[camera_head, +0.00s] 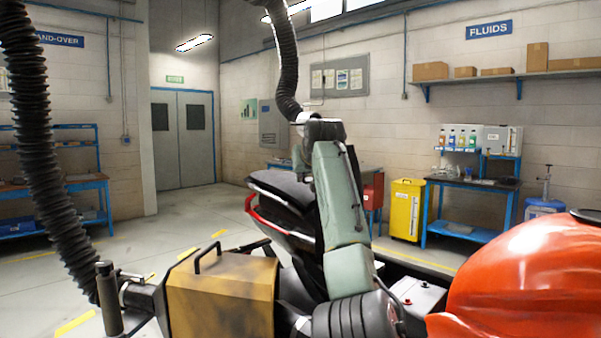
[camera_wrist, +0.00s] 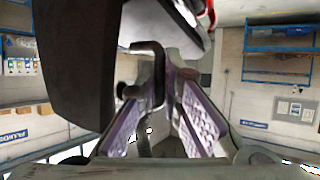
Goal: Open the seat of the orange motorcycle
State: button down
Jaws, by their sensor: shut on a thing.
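The orange motorcycle's glossy bodywork (camera_head: 535,285) fills the lower right of the head view. A dark padded part with red trim (camera_head: 285,192), seemingly the seat and tail, is tilted up behind my arm, which partly hides it. In the wrist view a large dark panel (camera_wrist: 75,60), probably the seat, stands close on the left. My gripper (camera_wrist: 155,92) has its fingers closed about a black bent bar (camera_wrist: 148,48), beside this panel. Whether the bar belongs to the seat is unclear. My fingers are hidden in the head view.
A white battery box (camera_head: 418,296) shows in a dark bay beside the orange bodywork. A yellow bin (camera_head: 407,209) and a blue bench (camera_head: 470,183) stand by the back wall. Black hoses (camera_head: 287,60) hang from above. Open floor lies at the left, towards the grey doors (camera_head: 182,138).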

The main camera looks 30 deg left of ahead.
jog(key=shift+w+a, duration=0.1)
jog(key=shift+a, duration=0.05)
dwell(0.3)
jog(key=c, duration=1.7)
grip_release()
jog(key=shift+a, duration=0.1)
jog(key=shift+f, duration=0.1)
